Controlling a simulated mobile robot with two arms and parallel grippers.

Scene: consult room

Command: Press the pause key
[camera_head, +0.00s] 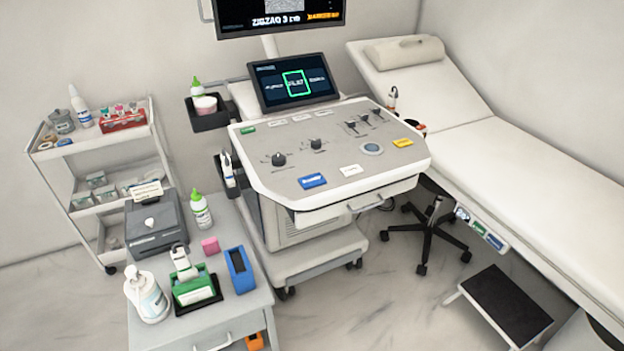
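The console panel (330,194) of the white ultrasound-type cart stands in the middle of the view. It carries a blue key (312,181), a white key (350,170), a yellow key (402,142) and a green key (248,130). Several smaller white keys (302,119) line its back edge. The key labels are too small to read, so I cannot tell which is the pause key. A touch screen (295,80) above the panel shows a green frame around its middle item. Neither of my grippers is in view.
A round button (372,149), two black knobs (279,159) and sliders (365,118) share the panel. A drawer cabinet (232,308) with bottles stands at the front left, a trolley (90,150) behind it. An exam bed (480,130) and stool (428,228) are right.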

